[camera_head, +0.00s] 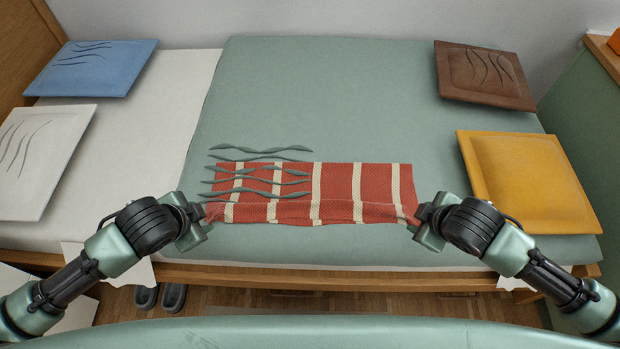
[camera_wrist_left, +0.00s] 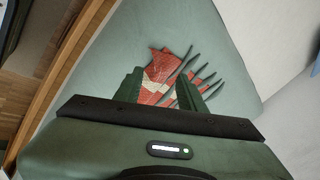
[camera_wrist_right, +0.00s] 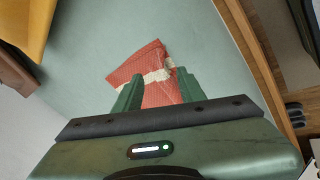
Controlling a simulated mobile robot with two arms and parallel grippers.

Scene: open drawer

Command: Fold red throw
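The red throw (camera_head: 340,193), with cream stripes, lies on the green bedcover in the middle of the bed. Its near edge is slightly bunched. My left gripper (camera_head: 201,222) is at its near left corner; the left wrist view shows the fingers (camera_wrist_left: 158,92) apart, with the throw (camera_wrist_left: 165,75) between and beyond them. My right gripper (camera_head: 420,222) is at its near right corner; the right wrist view shows the fingers (camera_wrist_right: 157,90) apart, with the throw (camera_wrist_right: 150,72) between them. Wavy grey-green strips (camera_head: 262,150) cross the throw's left part. Exact fingertip contact is unclear.
The green bedcover (camera_head: 310,85) is clear beyond the throw. A blue cushion (camera_head: 92,68) and a white cushion (camera_head: 38,150) lie left; a brown cushion (camera_head: 485,75) and a yellow cushion (camera_head: 527,180) lie right. The wooden bed frame (camera_head: 350,277) runs along the front.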

